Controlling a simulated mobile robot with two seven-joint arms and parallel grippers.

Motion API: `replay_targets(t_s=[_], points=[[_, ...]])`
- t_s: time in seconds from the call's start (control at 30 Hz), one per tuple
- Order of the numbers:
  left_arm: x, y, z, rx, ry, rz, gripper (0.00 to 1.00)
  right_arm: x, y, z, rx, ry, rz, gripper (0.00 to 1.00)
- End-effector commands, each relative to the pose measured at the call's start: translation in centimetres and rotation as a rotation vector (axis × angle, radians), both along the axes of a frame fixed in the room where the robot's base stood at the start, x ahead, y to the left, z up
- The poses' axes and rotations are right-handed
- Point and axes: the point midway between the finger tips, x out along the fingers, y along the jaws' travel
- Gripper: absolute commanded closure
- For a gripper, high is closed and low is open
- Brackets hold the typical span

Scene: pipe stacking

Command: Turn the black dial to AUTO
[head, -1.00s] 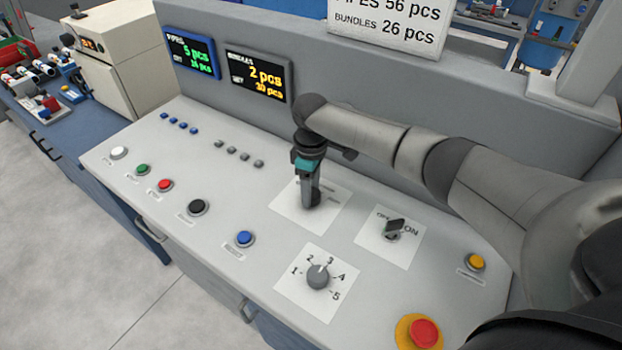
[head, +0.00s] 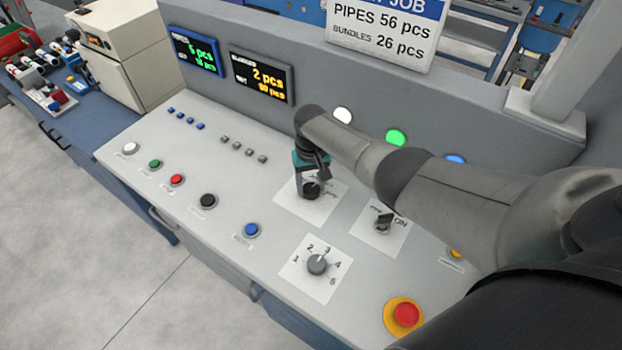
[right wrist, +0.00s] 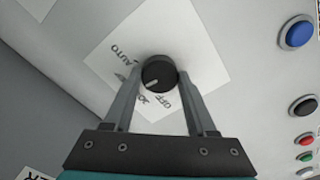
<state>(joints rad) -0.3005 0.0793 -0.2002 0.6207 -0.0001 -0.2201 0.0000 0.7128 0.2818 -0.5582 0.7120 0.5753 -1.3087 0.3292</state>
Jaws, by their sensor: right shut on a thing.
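The black dial (head: 311,191) sits on a white label plate (head: 326,207) on the grey console. In the right wrist view the dial (right wrist: 160,70) lies between the fingers of my right gripper (right wrist: 161,76), which is shut on its sides. The dial's white mark points to the lower left in that view. The word AUTO (right wrist: 121,56) is printed to the dial's upper left, and OFF (right wrist: 164,101) below it. The lettering between them is partly unclear. In the head view my right gripper (head: 309,183) is over the dial and partly hides it. My left gripper is not in view.
A black selector switch (head: 383,221) stands right of the dial, and a grey numbered knob (head: 317,264) nearer. A red emergency button (head: 405,314) is at the front right. Several push buttons, including a blue one (head: 251,230), lie to the left. The console's back wall rises behind.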

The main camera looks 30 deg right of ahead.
Motion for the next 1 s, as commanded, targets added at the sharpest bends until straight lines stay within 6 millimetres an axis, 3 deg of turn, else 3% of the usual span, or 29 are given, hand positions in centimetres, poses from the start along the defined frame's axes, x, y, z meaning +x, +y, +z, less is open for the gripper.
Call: replay_targets(t_s=[0.6, 1.0], points=[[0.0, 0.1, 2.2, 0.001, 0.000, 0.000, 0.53, 0.0, 0.1, 0.1, 0.001, 0.000, -0.577, 0.99], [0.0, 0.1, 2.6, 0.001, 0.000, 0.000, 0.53, 0.1, 0.0, 0.1, -0.001, -0.002, -0.830, 0.99]])
